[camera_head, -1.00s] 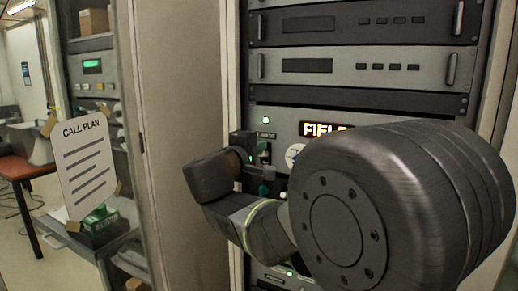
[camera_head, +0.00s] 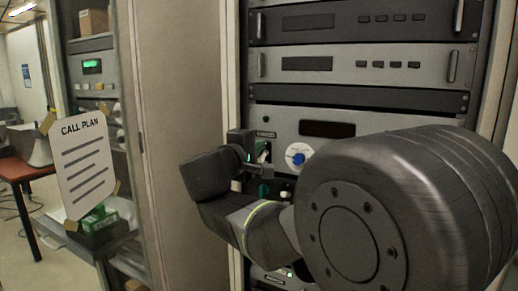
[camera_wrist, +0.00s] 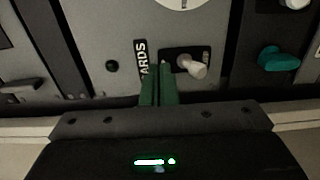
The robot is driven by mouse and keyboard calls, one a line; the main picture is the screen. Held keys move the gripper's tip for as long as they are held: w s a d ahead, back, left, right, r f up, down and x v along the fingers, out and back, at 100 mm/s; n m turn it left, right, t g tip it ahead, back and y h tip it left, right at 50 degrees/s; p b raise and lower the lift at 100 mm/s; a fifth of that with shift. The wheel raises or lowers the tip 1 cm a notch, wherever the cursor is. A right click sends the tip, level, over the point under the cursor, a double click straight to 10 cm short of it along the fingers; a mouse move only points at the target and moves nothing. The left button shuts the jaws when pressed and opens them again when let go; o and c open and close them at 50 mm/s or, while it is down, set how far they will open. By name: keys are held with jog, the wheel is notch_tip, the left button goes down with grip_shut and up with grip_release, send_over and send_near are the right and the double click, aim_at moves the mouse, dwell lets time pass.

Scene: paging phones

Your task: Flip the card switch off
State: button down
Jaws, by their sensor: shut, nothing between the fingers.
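The card switch (camera_wrist: 195,68) is a cream lever on a dark plate beside a label, partly covered, of which "ARDS" can be read. In the wrist view its lever points down and right. It also shows small in the head view (camera_head: 262,147), partly behind my gripper. My gripper (camera_wrist: 159,70) has its green fingers together and empty. In the wrist view their tips are just left of the lever, over the lower end of the label and plate edge. I cannot tell whether they touch the plate.
A teal lever (camera_wrist: 279,60) is to the right in the wrist view. A white dial with a blue knob (camera_head: 297,155) and a dark display (camera_head: 327,129) are on the same rack panel. A call plan sheet (camera_head: 84,165) hangs at the left.

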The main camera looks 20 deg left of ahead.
jog(key=s+b, duration=0.1)
jog(key=s, duration=0.6)
jog(key=shift+s+a, duration=0.15)
jog(key=shift+a, duration=0.1)
jog(key=w+f+p, duration=0.1)
jog(key=w, duration=0.7)
jog(key=shift+d, duration=0.3)
jog(key=shift+r, duration=0.1)
